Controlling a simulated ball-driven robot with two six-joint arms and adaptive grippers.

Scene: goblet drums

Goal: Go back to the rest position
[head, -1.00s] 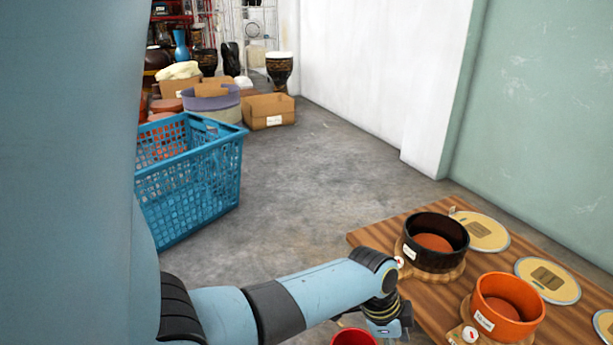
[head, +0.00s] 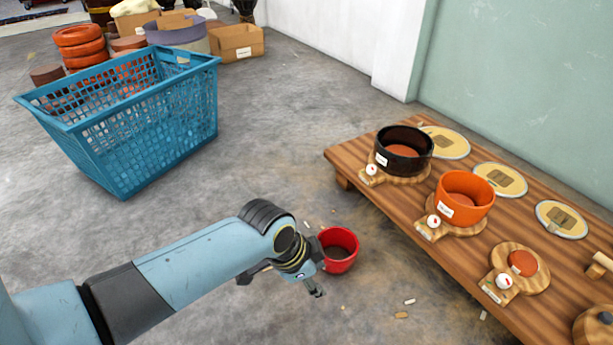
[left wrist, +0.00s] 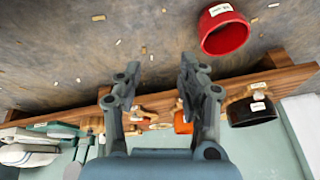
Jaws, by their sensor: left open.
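My left arm reaches in from the left in the head view. My left gripper (head: 314,287) is beside and in front of the red pot (head: 339,248), which stands on the concrete floor. In the left wrist view the gripper (left wrist: 150,88) has its fingers spread wide with nothing between them. The red pot also shows in the left wrist view (left wrist: 224,32), apart from the fingers. My right gripper is in neither view.
A low wooden bench (head: 366,193) on the right holds a black pot (head: 405,158), an orange pot (head: 466,192) and several round lids. A blue basket (head: 140,125) stands at the left. Cardboard boxes (head: 237,42) are behind it.

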